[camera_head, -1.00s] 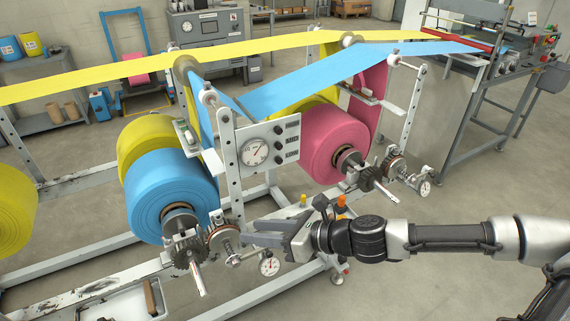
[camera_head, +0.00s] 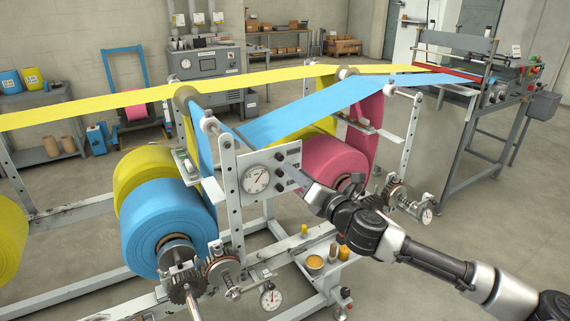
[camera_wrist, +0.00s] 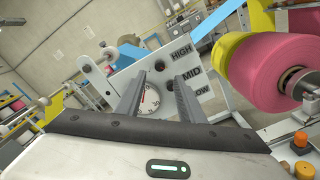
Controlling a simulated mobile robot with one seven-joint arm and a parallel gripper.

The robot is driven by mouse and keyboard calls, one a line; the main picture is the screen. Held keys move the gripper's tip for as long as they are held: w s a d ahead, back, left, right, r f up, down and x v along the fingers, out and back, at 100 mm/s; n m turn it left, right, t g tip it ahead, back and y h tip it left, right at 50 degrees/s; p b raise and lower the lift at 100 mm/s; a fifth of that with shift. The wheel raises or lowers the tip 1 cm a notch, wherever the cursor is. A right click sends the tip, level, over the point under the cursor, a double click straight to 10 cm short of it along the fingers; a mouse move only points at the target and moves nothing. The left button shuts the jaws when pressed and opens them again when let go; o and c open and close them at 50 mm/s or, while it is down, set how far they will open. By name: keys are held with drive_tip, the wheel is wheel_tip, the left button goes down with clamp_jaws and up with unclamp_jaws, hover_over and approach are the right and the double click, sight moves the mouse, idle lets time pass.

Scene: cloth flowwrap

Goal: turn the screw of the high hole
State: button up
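The pale panel (camera_head: 240,201) with a round dial (camera_head: 256,179) and a column of dark round fittings stands on the near frame post. The uppermost fitting (camera_head: 279,157) is clear of my gripper in the head view. In the wrist view the panel (camera_wrist: 205,102) bears the labels HIGH, MID and LOW. A dark round hole (camera_wrist: 153,69) lies left of HIGH, in view between my fingertips; its screw is too small to make out. My gripper (camera_wrist: 160,75) is open and empty, in front of the panel; contact cannot be told.
A pink roll (camera_head: 330,157) is just behind and right of my gripper, a blue roll (camera_head: 160,225) to the left. Geared shafts and small gauges (camera_head: 271,299) stick out below. Blue web (camera_head: 310,105) runs overhead.

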sight(281, 159)
drive_tip(key=x, duration=0.7)
drive_tip(key=shift+w+a, duration=0.1)
drive_tip(key=shift+w, duration=0.05)
clamp_jaws()
